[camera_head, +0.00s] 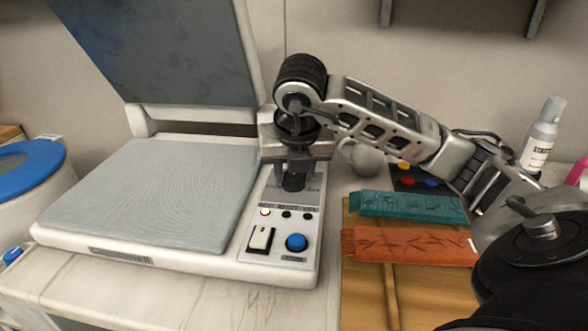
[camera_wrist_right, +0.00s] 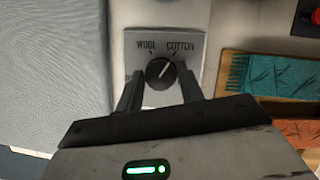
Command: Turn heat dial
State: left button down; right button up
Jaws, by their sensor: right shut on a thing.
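The heat dial (camera_wrist_right: 161,74) is a round black knob on a grey plate at the right of the press. My left gripper is not in view.
The press has its grey lid (camera_head: 165,50) raised over a grey pad (camera_head: 150,195). A white switch (camera_head: 260,239) and a blue button (camera_head: 296,243) sit in front of the dial. Teal (camera_head: 410,206) and orange (camera_head: 410,246) fringed cloths lie on a wooden board to the right.

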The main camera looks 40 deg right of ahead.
jog(key=o, duration=1)
pick_arm(q)
jog(key=p, duration=0.2)
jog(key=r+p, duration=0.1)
jog(key=p, duration=0.2)
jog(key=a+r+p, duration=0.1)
jog(key=p, duration=0.1)
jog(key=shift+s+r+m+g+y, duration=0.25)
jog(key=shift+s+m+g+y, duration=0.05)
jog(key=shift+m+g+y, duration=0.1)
pick_arm(e)
jog(key=v, duration=1.6)
jog(key=shift+w, duration=0.1)
